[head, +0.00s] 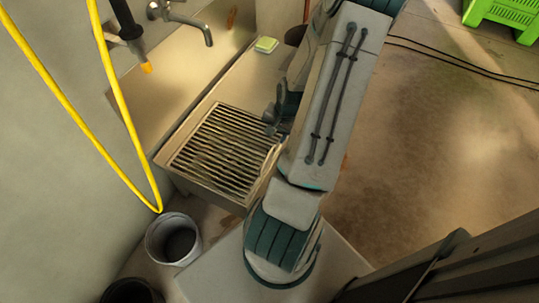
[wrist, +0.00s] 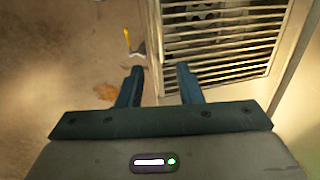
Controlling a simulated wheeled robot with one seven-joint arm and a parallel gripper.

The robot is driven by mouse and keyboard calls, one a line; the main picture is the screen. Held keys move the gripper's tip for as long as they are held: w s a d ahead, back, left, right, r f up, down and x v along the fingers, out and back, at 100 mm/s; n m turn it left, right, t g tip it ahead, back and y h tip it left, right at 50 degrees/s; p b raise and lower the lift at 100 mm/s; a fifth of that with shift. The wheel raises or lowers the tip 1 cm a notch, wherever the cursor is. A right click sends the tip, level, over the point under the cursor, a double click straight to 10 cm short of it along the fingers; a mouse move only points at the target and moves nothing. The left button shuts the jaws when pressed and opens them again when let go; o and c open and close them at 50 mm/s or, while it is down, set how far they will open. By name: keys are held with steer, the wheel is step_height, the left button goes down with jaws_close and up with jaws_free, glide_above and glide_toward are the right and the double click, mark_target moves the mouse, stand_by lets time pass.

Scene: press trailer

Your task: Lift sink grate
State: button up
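The sink grate (head: 224,150) is a panel of parallel metal bars lying in the sink at the left of centre in the head view. Its bars also show in the wrist view (wrist: 225,48), beyond my fingers at the upper right. My gripper (wrist: 158,72) is open and empty, with its two dark fingers apart. In the wrist view the right fingertip overlaps the edge of the grate and the left one is over the floor. In the head view my gripper is by the right side of the grate, partly hidden by my arm. I cannot tell whether a finger touches the grate.
A tap (head: 184,22) and a green and white sponge (head: 266,45) are at the back of the sink. A yellow hose (head: 122,105) hangs at the left, above a grey bucket (head: 173,238). A green crate (head: 503,14) stands far right. The brown floor (head: 430,150) is mostly clear.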

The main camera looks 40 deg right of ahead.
mark_target(269, 155)
steer(key=f+b, duration=0.1)
steer(key=f, duration=0.3)
steer(key=w+f+b, duration=0.1)
steer(key=f+b, duration=0.1)
steer(key=f, duration=0.2)
steer(key=w+a+f+b, duration=0.1)
steer(key=f+b, duration=0.1)
steer(key=f, duration=0.2)
steer(key=shift+w+f, duration=0.2)
steer(key=shift+f, duration=0.1)
steer(key=shift+r, duration=0.1)
jaws_close()
